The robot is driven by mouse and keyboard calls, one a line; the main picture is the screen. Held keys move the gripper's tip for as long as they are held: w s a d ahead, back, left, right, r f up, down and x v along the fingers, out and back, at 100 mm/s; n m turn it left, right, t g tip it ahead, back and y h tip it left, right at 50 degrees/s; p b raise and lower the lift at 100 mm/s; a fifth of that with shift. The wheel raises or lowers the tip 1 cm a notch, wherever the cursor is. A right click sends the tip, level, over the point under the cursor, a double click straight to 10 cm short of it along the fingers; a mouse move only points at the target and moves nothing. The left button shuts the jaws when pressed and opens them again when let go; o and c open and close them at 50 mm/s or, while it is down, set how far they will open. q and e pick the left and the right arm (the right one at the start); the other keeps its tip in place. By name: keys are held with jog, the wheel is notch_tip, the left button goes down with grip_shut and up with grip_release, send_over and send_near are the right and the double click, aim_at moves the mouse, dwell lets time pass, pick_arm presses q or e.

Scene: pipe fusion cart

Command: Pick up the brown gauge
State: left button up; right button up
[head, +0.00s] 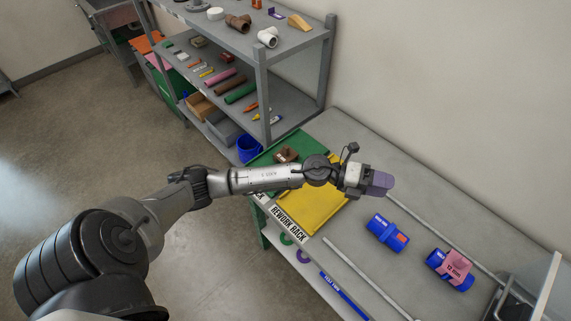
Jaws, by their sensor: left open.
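A small brown blocky object (286,154), likely the brown gauge, lies on the green mat (262,160) at the far left end of the bench. It is small in the picture, so its details are unclear. My left arm reaches across the yellow tray just in front of it. My left gripper (380,184), with purple fingers, is open above the grey bench top, to the right of the brown object and apart from it. The gap between the fingers is hard to see from here. My right gripper is out of view.
The yellow tray (312,213) lies under my left arm, behind the "REWORK RACK" label. Two blue fittings (387,232) (450,269) and thin grey rods (360,272) are on the bench. A grey shelf rack (262,90) with pipes and fittings stands behind, with a blue bucket (248,148) low down.

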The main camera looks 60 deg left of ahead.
pick_arm(q)
jog(key=w+a+f+m+g+y+b, duration=0.25)
jog(key=a+f+m+g+b, duration=0.2)
jog(key=a+f, duration=0.25)
jog(key=g+y+b, duration=0.6)
jog(key=g+y, duration=0.2)
jog(key=y, duration=0.3)
send_over(286, 146)
jog(key=f, duration=0.1)
jog(key=shift+n, duration=0.55)
notch_tip(286, 146, down, 7)
jog(key=shift+s+a+r+b, duration=0.1)
jog(key=shift+r+b, duration=0.1)
jog(key=shift+b, duration=0.2)
jog(key=shift+f, duration=1)
jog(key=shift+d+f, duration=0.15)
jog(key=shift+f, duration=1.05)
jog(key=shift+d+f, duration=0.1)
jog(key=shift+f, duration=1.05)
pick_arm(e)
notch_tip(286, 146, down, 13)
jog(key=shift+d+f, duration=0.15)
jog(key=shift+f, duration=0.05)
pick_arm(q)
jog(key=shift+c, duration=0.3)
